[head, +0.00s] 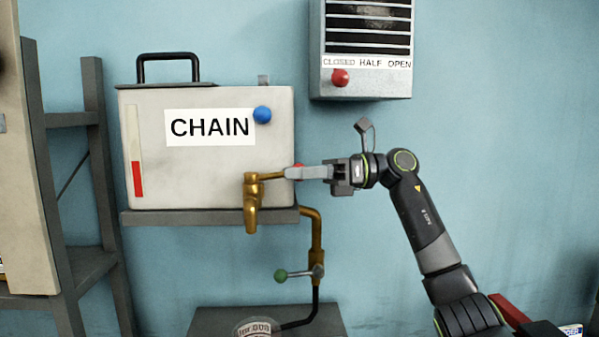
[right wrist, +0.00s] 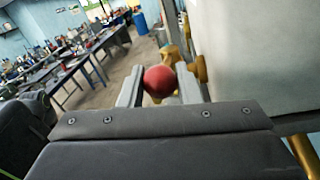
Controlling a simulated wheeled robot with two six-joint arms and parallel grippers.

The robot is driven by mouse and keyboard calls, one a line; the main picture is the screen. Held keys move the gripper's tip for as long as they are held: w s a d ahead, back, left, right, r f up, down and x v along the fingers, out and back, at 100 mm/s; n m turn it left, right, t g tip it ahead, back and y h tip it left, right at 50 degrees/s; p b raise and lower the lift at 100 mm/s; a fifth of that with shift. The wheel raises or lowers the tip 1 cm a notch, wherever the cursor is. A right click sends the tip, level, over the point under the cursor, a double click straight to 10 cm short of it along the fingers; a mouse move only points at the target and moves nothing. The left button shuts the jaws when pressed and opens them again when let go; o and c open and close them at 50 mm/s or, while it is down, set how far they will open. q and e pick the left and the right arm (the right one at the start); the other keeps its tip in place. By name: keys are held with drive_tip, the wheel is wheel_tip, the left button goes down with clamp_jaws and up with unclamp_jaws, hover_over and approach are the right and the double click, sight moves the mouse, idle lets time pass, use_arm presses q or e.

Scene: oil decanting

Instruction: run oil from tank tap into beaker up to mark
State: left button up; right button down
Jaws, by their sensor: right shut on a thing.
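The tank (head: 200,190) is a pale box labelled CHAIN on a shelf. A sight strip (head: 132,150) on its left shows red in its lower part. A brass tap (head: 252,205) hangs at its lower front, spout down. Its lever runs right to a red ball knob (right wrist: 159,81). My right gripper (head: 300,172) is shut on this knob, with a finger on each side in the right wrist view. No oil stream shows under the spout. A rounded, lettered container (head: 256,328) is cut off at the bottom edge; I cannot tell if it is the beaker. My left gripper is out of view.
A brass pipe (head: 316,235) with a green-knobbed lever (head: 281,275) comes down right of the tap to a black hose. A grey wall box (head: 367,85) with a red knob hangs above my right arm. A grey rack (head: 100,180) stands at left.

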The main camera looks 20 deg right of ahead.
drive_tip(key=shift+w+d, duration=0.1)
drive_tip(key=shift+w, duration=0.25)
drive_tip(key=shift+r, duration=0.1)
drive_tip(key=c, duration=1.4)
unclamp_jaws()
drive_tip(key=o, duration=0.3)
drive_tip(key=shift+w, duration=0.1)
drive_tip(key=shift+d, duration=0.1)
drive_tip(key=shift+d+f, duration=0.2)
drive_tip(key=shift+d, duration=0.1)
drive_tip(key=s+d+b, duration=0.1)
drive_tip(key=d+b, duration=0.1)
drive_tip(key=d, duration=0.6)
drive_tip(key=s+d+b, duration=0.2)
drive_tip(key=d+b, duration=0.1)
drive_tip(key=d, duration=0.5)
drive_tip(key=shift+s+d, duration=0.15)
drive_tip(key=shift+s, duration=0.15)
